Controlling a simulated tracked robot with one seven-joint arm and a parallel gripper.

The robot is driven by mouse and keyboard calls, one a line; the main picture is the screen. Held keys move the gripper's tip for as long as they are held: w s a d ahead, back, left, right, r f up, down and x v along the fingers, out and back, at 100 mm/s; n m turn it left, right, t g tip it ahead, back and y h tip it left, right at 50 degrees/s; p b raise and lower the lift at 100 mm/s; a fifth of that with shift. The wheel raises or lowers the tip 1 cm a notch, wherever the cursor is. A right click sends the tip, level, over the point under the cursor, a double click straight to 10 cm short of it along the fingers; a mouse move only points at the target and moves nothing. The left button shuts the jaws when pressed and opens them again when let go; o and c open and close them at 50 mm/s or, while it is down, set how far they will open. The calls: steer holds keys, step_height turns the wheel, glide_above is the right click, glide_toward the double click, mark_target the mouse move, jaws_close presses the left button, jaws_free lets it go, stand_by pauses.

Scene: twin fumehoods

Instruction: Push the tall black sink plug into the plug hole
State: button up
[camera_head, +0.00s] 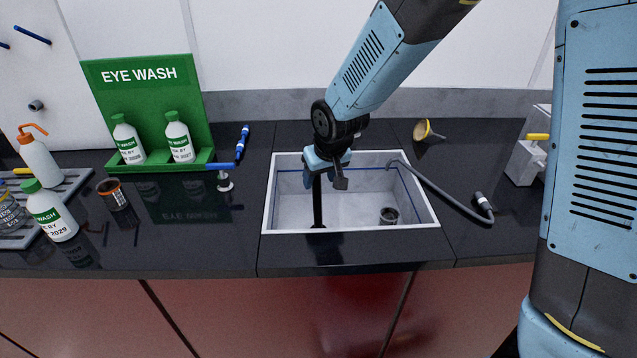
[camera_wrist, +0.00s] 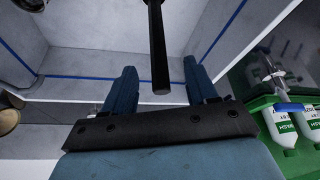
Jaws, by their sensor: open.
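The tall black sink plug (camera_head: 318,203) stands about upright in the left front part of the white sink (camera_head: 353,231). Its foot is dark and close to the sink's front wall. I cannot make out the plug hole or tell whether the foot is in it. My gripper (camera_head: 327,182) is over the left half of the sink, at the plug's upper end. In the wrist view my gripper (camera_wrist: 160,65) is open, and the plug's black shaft (camera_wrist: 158,48) shows between its two blue fingers. I see no finger touching it.
A small dark cup (camera_head: 389,216) sits inside the sink to the right. A grey hose (camera_head: 440,190) crosses the sink's right rim. A blue-handled tap (camera_head: 224,180) stands left of the sink. The green eye wash stand (camera_head: 147,110) and bottles are further left.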

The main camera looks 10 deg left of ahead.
steer(key=v, duration=1)
steer(key=shift+d, duration=0.1)
steer(key=s+d+r+m, duration=0.1)
steer(key=d+r, duration=0.2)
steer(key=d, duration=0.3)
steer(key=d+r+m+t, duration=0.1)
steer(key=d+r, duration=0.2)
steer(key=d, duration=0.3)
steer(key=s+d+r+m, duration=0.1)
steer(key=d+r, duration=0.2)
steer(key=d, duration=0.3)
steer(key=s+d+r+m+t+h, duration=0.1)
steer(key=s+d+r+m+h, duration=0.1)
steer(key=s+d, duration=1)
steer(key=shift+s+d+r+m+h, duration=0.35)
steer(key=shift+d+r+m, duration=0.3)
steer(key=shift+d+m, duration=0.5)
